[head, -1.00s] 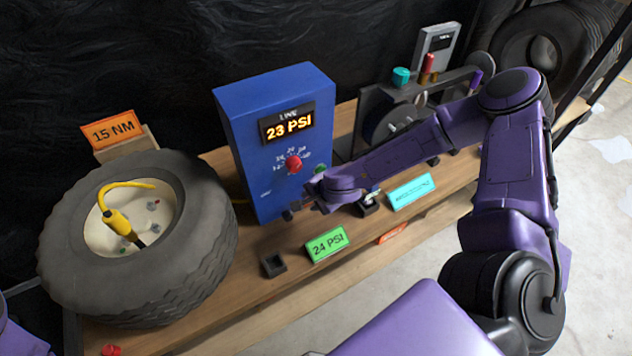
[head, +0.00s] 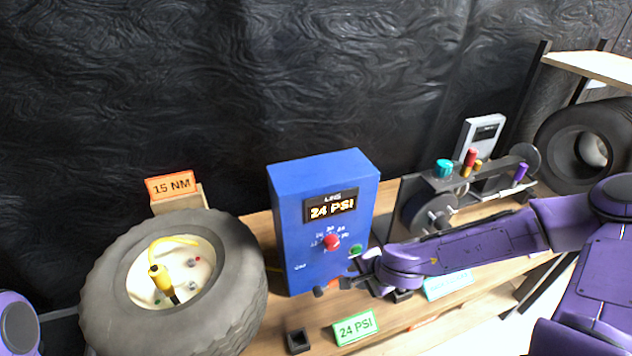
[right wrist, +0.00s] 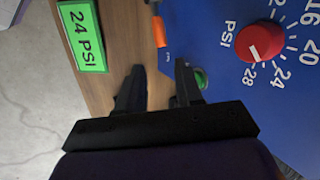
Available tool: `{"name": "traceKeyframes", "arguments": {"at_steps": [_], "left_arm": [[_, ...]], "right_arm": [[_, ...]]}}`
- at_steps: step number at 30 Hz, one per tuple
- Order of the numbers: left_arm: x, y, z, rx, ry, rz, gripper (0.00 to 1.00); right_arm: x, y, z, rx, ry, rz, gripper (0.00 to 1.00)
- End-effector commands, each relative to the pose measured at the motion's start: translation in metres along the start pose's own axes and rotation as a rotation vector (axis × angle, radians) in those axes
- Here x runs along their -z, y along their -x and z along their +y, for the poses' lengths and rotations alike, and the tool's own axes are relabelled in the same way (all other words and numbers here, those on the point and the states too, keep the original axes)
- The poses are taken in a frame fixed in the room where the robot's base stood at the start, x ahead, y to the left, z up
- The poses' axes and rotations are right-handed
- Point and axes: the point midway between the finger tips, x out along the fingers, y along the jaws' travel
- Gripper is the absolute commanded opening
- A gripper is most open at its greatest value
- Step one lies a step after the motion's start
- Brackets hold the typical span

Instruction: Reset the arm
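My right arm reaches in from the right in the head view. Its gripper (head: 334,287) is at the lower front of the blue regulator box (head: 280,220). In the right wrist view the two fingers (right wrist: 159,82) stand apart with nothing between them, and a green button (right wrist: 201,78) shows just past one fingertip. The red knob (head: 331,242) is clear of the gripper; it also shows in the right wrist view (right wrist: 260,41). The box display (head: 331,207) reads 24 PSI. At the lower left only a purple piece of my left arm shows; its gripper is out of view.
A tire (head: 236,290) with a yellow tool (head: 160,281) on its hub lies at left, by a 15 NM sign (head: 170,186). A green 24 PSI sign (head: 355,327) and a small black holder (head: 298,340) sit at the bench front. A dark rack (head: 443,186) stands right of the box.

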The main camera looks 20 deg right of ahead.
Motion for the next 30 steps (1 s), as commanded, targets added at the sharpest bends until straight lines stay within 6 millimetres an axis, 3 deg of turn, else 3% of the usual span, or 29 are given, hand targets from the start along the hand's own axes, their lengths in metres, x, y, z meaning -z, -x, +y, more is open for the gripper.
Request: {"name": "traceKeyframes", "arguments": {"at_steps": [5, 8, 11, 17, 22, 27, 30], "left_arm": [[0.000, 0.000, 0.000, 0.000, 0.000, 0.000, 0.67], [0.000, 0.000, 0.000, 0.000, 0.000, 0.000, 0.67], [-0.003, -0.007, 0.001, 0.000, 0.000, 0.000, 0.67], [-0.011, -0.027, 0.002, 0.000, 0.000, 0.000, 0.67], [-0.020, -0.049, 0.004, 0.000, 0.000, 0.000, 0.67], [-0.026, -0.064, 0.006, 0.000, 0.000, 0.000, 0.67], [-0.027, -0.066, 0.006, 0.000, 0.000, 0.000, 0.67]], "right_arm": [[0.002, 0.000, 0.000, -0.002, -0.030, 0.008, 0.36], [0.013, 0.002, 0.000, 0.014, -0.104, 0.081, 0.36], [0.023, -0.009, 0.022, -0.011, -0.044, 0.188, 0.36], [0.028, -0.038, 0.094, -0.112, 0.209, 0.326, 0.36], [0.011, -0.065, 0.183, -0.235, 0.564, 0.319, 0.36], [-0.012, -0.075, 0.267, -0.370, 0.863, 0.205, 0.36], [-0.018, -0.074, 0.292, -0.414, 0.923, 0.167, 0.36]]}}
